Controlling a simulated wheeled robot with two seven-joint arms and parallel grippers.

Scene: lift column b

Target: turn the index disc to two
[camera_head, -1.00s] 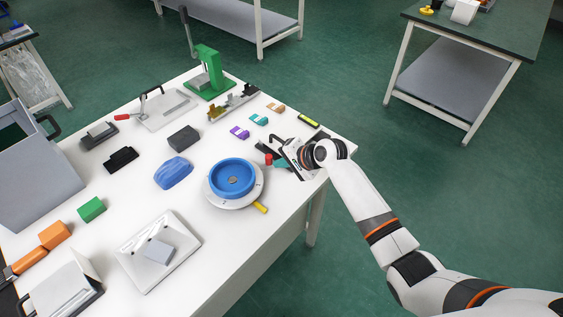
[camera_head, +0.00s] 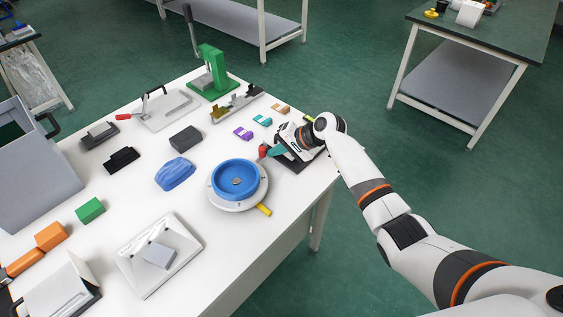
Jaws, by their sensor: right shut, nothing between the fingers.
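A round blue dish-like disc (camera_head: 239,179) sits on a white round base (camera_head: 222,201) near the table's front right edge. It has a small grey-brown spot at its middle, and a yellow tab (camera_head: 264,209) sticks out at its lower right. I cannot read any mark on it. My right gripper (camera_head: 288,137) is shut and empty, above and to the right of the disc and apart from it. It is over or beside a dark fixture with a teal part (camera_head: 281,151); its fingertips are hard to make out. My left gripper is not in view.
A red knob (camera_head: 263,151) stands between the disc and my right gripper. A blue lump (camera_head: 175,174) lies left of the disc, and a white tilted panel (camera_head: 183,227) lies below left. Small purple (camera_head: 243,133) and teal (camera_head: 262,120) blocks lie behind.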

